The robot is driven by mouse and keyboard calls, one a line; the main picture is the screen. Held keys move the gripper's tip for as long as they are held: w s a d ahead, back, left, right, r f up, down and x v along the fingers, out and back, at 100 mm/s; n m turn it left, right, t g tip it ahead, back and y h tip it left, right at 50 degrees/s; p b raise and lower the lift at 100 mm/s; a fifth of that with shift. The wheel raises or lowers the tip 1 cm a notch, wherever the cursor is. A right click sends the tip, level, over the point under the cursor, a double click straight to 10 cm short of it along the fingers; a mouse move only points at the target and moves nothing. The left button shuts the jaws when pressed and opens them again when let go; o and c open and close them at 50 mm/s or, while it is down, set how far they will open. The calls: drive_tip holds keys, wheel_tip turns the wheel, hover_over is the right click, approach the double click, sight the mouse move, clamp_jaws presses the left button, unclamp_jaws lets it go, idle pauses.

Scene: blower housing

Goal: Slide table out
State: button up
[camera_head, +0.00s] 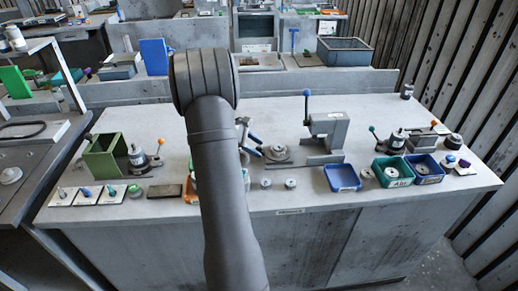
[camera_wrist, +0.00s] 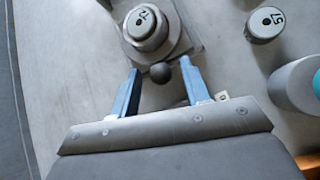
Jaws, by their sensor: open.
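The slide table, a flat grey metal plate (camera_wrist: 183,42), carries a round metal part (camera_wrist: 148,27) with a dark mark on top. A dark ball knob (camera_wrist: 160,72) sits at its near edge. My gripper (camera_wrist: 160,65) is open, with one blue finger on each side of the knob and a visible gap to each. In the head view, my gripper (camera_head: 250,142) is partly hidden by my arm, just left of the slide table's round part (camera_head: 278,153). How high the fingertips are against the knob is hard to tell.
A marked round part (camera_wrist: 265,24) stands right of the slide table. A grey press (camera_head: 328,132) with a blue-knobbed lever stands behind right. A blue tray (camera_head: 342,178) and two small round parts, one here (camera_head: 290,184), lie near the front edge. A green box (camera_head: 105,157) stands left.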

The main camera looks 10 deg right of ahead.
drive_tip(key=v, duration=1.5)
drive_tip(key=shift+a+r, duration=0.15)
drive_tip(key=shift+r, duration=0.05)
drive_tip(key=x, duration=1.7)
drive_tip(key=shift+d+f, duration=0.2)
drive_tip(key=shift+d, duration=0.1)
drive_tip(key=v, duration=1.6)
drive_tip(key=shift+a, duration=0.25)
drive_tip(key=shift+a+r, duration=0.1)
drive_tip(key=shift+r, duration=0.1)
drive_tip(key=shift+x, duration=8.4)
